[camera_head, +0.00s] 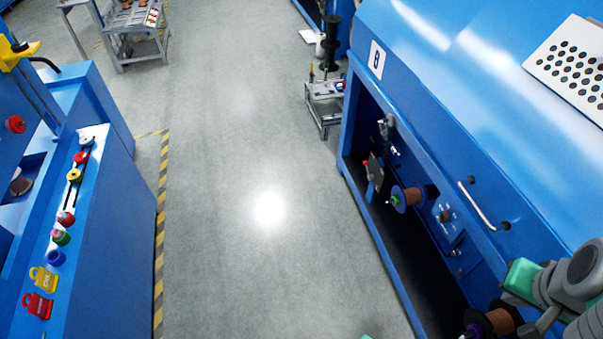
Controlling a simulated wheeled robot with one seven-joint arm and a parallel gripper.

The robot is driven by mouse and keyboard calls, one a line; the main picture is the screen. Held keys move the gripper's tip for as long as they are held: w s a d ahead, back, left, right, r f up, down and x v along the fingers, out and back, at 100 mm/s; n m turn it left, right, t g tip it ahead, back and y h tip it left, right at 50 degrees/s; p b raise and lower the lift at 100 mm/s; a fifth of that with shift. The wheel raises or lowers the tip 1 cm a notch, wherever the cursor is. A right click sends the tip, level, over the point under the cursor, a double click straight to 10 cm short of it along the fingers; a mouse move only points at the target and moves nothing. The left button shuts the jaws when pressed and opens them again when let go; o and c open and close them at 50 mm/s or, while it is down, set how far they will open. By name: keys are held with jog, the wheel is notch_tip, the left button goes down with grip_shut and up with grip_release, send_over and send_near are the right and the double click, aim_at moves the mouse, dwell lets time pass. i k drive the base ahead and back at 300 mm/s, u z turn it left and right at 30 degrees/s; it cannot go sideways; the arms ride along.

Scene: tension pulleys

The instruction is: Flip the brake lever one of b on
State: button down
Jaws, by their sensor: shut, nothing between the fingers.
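The blue machine (430,75) on the right carries a white label (376,59) with a "B". Its long open bay holds a copper-coloured spool (408,198), with another spool (493,326) at the bottom edge. Small metal fittings (386,126) sit at the bay's far end, near a grey plate (375,172) with a red-tipped part (366,162). A small panel (446,217) lies beside the nearer spool. I cannot tell which fitting is the brake lever or its position. Grey and green links of my arm show at the lower right; my gripper is not visible.
Clear grey floor (240,150) runs between the machines. A blue cabinet (110,245) with coloured knobs and padlocks stands left, bordered by yellow-black tape (160,235). A small metal cart (324,105) stands beyond machine B. A curved handle (478,205) is on its front.

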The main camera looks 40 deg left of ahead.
aim_at(371, 176)
jog(key=u, duration=1.55)
jog(key=i, duration=3.35)
jog(key=z, duration=0.1)
